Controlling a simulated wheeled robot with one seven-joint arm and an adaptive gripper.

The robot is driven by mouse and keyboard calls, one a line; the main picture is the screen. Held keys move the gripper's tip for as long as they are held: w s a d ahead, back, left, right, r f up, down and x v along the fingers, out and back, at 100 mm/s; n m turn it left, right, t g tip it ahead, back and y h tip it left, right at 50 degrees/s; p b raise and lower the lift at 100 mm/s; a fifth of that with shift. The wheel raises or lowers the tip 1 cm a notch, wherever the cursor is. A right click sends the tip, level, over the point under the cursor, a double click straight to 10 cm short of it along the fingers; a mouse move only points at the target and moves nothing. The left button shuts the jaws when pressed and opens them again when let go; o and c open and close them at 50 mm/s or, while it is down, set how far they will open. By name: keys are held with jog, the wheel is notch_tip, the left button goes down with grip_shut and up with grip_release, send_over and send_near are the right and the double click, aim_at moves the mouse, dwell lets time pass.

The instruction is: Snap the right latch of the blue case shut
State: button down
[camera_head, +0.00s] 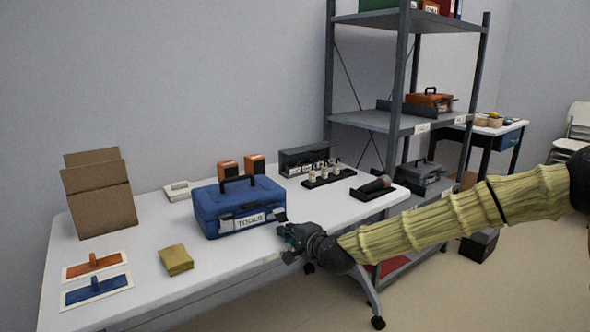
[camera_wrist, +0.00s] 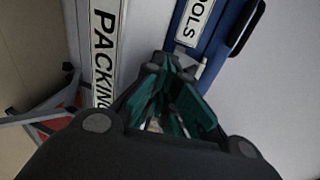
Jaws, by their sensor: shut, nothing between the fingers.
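The blue case (camera_head: 232,205) stands closed on the white table, its TOOLS label facing front and its black handle on top. Its right latch (camera_head: 280,215) shows as a small pale and dark piece at the front right; whether it is snapped down I cannot tell. My gripper (camera_head: 286,232) is shut and empty, just in front of and below that latch. In the wrist view, the teal fingers (camera_wrist: 172,75) are close to the lower end of the case front (camera_wrist: 212,52), beside the label. They partly hide the latch area, and contact cannot be made out.
The white table (camera_head: 150,285) has a PACKING label (camera_wrist: 103,50) on its front edge. A rack of small bottles (camera_head: 328,176) stands behind right. A grey shelf (camera_head: 400,125) stands beyond the table.

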jog(key=shift+w+a+r, duration=0.2)
jog(key=shift+w+a, duration=0.1)
jog(key=shift+w, duration=0.15)
dwell(0.4)
dwell(0.4)
jog(key=s+d, duration=0.3)
jog(key=s, duration=0.3)
jog(key=shift+d+p, duration=0.35)
jog(key=shift+p, duration=0.1)
dwell(0.4)
